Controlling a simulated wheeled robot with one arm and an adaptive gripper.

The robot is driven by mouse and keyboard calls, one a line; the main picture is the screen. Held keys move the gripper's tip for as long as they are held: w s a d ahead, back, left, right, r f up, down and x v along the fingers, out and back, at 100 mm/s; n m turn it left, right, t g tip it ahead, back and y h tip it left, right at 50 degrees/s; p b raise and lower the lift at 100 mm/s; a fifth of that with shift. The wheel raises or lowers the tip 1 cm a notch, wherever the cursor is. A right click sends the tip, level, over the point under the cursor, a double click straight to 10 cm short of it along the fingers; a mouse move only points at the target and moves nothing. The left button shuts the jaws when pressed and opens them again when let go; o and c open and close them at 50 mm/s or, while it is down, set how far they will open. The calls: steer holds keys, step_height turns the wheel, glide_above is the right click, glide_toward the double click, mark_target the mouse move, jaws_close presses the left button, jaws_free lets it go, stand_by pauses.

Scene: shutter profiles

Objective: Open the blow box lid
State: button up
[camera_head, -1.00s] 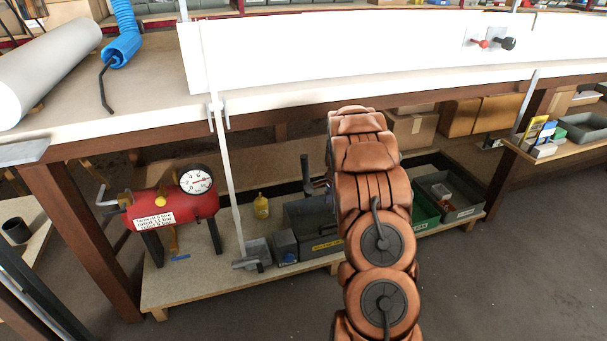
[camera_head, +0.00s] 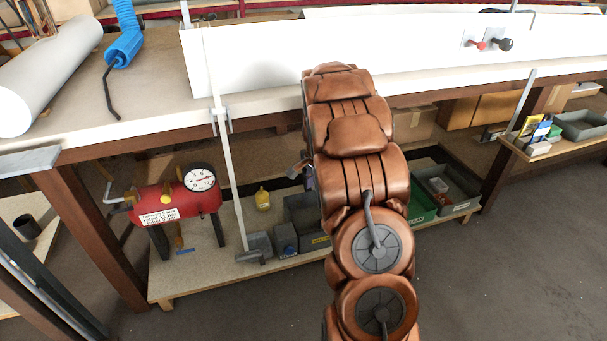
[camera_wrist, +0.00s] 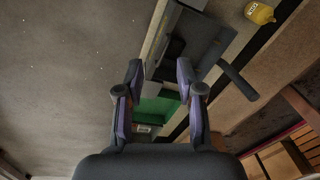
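No box in view is readably marked as the blow box, so I cannot tell for certain which it is. A dark grey box (camera_head: 299,210) with a yellow label stands on the lower shelf, partly hidden by my arm. In the wrist view, a dark grey box (camera_wrist: 190,42) with a dark bar (camera_wrist: 237,82) sticking out lies beyond my fingertips. My gripper (camera_wrist: 159,72) is open and empty, its fingers wide apart. A gap seems to remain between it and the box. In the head view my arm hides most of the gripper.
A long white box (camera_head: 340,55) with red and black knobs lies on the bench. The lower shelf holds a red tank (camera_head: 175,202), a yellow bottle (camera_head: 263,198), a green bin (camera_head: 422,205) and a grey bin (camera_head: 447,188). A post (camera_head: 232,165) stands left of my arm. The floor is clear.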

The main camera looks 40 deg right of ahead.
steer(key=s+a+r+n+p, duration=0.2)
steer(key=a+r+p, duration=0.1)
steer(key=a+r, duration=0.3)
steer(key=shift+s+r, duration=0.3)
steer(key=shift+r, duration=0.6)
steer(key=shift+a, duration=0.15)
